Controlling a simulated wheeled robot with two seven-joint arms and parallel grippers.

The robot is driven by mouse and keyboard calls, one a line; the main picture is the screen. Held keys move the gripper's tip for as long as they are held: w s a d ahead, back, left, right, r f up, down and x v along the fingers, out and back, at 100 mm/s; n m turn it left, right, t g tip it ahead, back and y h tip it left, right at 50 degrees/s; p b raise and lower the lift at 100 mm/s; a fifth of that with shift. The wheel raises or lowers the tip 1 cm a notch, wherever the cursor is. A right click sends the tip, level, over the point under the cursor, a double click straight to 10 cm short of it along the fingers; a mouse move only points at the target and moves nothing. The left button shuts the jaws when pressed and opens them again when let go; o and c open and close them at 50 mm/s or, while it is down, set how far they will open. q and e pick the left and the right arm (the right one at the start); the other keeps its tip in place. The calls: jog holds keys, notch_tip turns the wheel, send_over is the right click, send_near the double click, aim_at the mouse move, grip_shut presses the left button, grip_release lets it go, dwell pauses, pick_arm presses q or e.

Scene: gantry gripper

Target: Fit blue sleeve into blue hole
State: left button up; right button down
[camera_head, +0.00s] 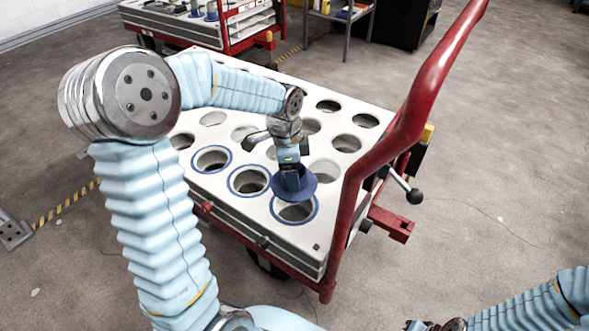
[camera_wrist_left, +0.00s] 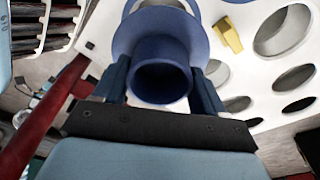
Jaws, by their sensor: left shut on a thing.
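The blue sleeve (camera_head: 294,186), a short tube with a wide flange, is held in my left gripper (camera_head: 289,168). In the left wrist view my left gripper (camera_wrist_left: 163,82) has a finger on each side of the sleeve's tube (camera_wrist_left: 160,55). In the head view the flange overlaps the far edge of the nearest blue-ringed hole (camera_head: 296,213); the near part of the hole shows open. I cannot tell the exact height of the sleeve above it. The tip of my right arm (camera_head: 435,325) is cut off at the bottom edge, so its jaws are unclear.
The white cart top (camera_head: 225,205) has several round holes, including two more blue-ringed ones (camera_head: 249,181) (camera_head: 212,159) to the left. A red handle bar (camera_head: 385,150) rises along the cart's right side. A yellow piece (camera_wrist_left: 228,36) shows in the left wrist view. Another cart (camera_head: 215,30) stands behind.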

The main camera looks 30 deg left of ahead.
pick_arm(q)
jog(key=shift+f+b, duration=1.85)
jog(key=shift+f, duration=0.95)
jog(key=shift+f+b, duration=1)
jog(key=shift+f, duration=0.7)
jog(key=o, duration=1.3)
jog(key=shift+r, duration=0.1)
jog(key=shift+c, duration=0.2)
jog(key=r+p, duration=0.1)
jog(key=r, duration=0.3)
jog(key=a+r, duration=0.1)
jog(key=r, duration=0.4)
jog(key=s+r+p, duration=0.1)
jog(key=r, duration=0.3)
jog(key=shift+a+r+p, duration=0.25)
jog(key=shift+r+p, duration=0.05)
jog(key=shift+r, duration=0.05)
jog(key=shift+r, duration=0.1)
